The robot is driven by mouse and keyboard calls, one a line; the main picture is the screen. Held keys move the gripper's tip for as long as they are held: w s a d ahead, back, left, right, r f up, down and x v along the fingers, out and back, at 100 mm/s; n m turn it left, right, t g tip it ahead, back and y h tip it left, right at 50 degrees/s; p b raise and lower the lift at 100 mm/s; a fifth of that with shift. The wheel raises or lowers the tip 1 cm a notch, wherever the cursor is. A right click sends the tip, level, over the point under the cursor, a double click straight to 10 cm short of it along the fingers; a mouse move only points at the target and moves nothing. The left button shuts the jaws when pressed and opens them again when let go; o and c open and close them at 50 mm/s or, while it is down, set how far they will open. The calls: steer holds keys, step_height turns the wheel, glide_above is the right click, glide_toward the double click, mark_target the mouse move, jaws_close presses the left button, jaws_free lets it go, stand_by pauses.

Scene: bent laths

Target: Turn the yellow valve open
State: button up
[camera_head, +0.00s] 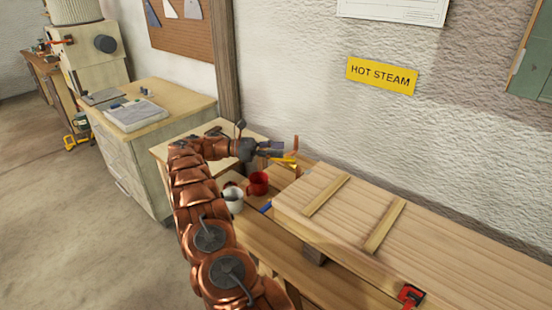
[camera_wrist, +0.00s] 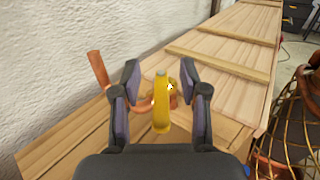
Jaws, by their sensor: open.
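The yellow valve handle (camera_wrist: 161,105) is a lever in the middle of the wrist view, pointing back toward my gripper. It sits on a copper pipe (camera_wrist: 97,68) that rises on the left. My gripper (camera_wrist: 161,80) is open, with one finger on each side of the lever and a visible gap to both. In the head view, my gripper (camera_head: 274,148) is over the far end of the wooden bench, and a bit of the yellow lever (camera_head: 283,160) shows just below it. The valve body is mostly hidden behind the lever.
A red mug (camera_head: 258,183) and a white mug (camera_head: 233,200) stand below my gripper. A yellow "HOT STEAM" sign (camera_head: 381,76) hangs on the rough white wall behind. A red tool (camera_head: 411,295) lies front right.

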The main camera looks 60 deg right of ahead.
steer(key=shift+r, duration=3.05)
